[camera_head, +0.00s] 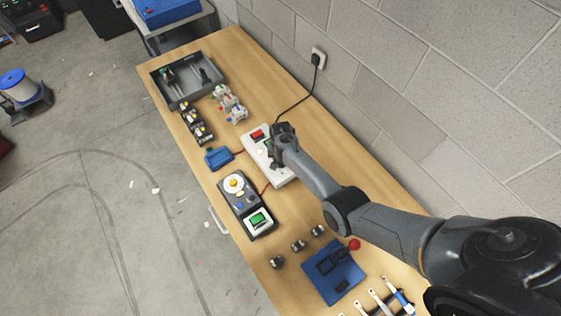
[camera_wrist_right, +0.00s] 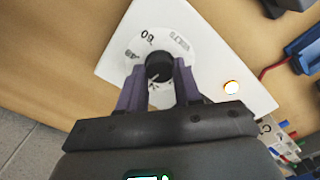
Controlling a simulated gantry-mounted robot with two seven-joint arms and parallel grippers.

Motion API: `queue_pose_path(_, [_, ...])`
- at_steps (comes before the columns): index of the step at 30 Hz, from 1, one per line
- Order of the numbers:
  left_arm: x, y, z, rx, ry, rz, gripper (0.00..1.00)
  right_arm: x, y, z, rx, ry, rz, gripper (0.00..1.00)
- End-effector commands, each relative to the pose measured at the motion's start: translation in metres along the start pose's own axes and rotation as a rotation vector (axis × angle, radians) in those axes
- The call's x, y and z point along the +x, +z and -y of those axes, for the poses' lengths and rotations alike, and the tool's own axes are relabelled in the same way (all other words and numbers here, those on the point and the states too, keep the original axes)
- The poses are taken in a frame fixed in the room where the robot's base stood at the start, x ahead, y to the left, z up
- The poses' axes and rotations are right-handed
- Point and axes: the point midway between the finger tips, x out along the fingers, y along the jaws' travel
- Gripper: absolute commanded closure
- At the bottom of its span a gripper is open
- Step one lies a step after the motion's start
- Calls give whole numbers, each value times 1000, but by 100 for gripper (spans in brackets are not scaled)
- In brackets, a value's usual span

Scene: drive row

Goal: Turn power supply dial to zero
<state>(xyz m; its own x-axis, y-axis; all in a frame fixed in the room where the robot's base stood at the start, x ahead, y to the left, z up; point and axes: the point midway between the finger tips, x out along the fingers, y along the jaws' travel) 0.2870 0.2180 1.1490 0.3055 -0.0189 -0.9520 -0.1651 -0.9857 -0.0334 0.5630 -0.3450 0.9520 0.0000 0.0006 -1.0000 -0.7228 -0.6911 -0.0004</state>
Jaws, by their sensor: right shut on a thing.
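The power supply (camera_head: 256,147) is a white box on the wooden bench, with a red display at its far end. My right gripper (camera_head: 277,155) comes down over it and hides its dial in the head view. In the right wrist view, the black dial (camera_wrist_right: 159,67) sits on a round white scale marked "VOLTS" and numbers, on the white panel (camera_wrist_right: 228,62). The purple fingers of my right gripper (camera_wrist_right: 158,75) are closed on the dial's two sides. A small white mark shows at its lower edge; its exact reading is unclear. My left gripper is not in view.
A grey tray (camera_head: 215,87), a blue box (camera_head: 219,158) and a dark meter (camera_head: 246,205) with a green screen stand nearby. A black cord (camera_head: 298,100) runs to the wall outlet.

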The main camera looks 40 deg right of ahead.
Motion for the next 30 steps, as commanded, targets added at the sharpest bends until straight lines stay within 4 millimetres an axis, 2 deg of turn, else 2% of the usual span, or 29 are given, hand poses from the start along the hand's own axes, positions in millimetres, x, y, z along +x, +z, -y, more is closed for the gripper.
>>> queue_pose_path(1, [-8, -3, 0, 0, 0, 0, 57, -4, 0, -2, -107, 3, 0, 84])
queue_pose_path(6, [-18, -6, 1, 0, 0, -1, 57, -3, -1, -3, -586, 5, 1, 84])
queue_pose_path(16, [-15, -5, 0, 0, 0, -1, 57, 1, -2, -2, -1504, 6, 1, 84])
queue_pose_path(17, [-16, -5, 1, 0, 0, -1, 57, 0, 0, 0, -1484, 2, 1, 62])
queue_pose_path(18, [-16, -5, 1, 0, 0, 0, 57, 0, 0, 0, -1477, 1, 1, 56])
queue_pose_path(27, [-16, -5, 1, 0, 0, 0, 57, 0, 0, 0, -1469, 1, 0, 10])
queue_pose_path(29, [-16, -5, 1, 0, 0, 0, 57, 0, 0, 0, -1468, 1, 0, 1])
queue_pose_path(30, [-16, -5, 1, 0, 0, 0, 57, 0, 0, 0, -1468, 1, 0, 0])
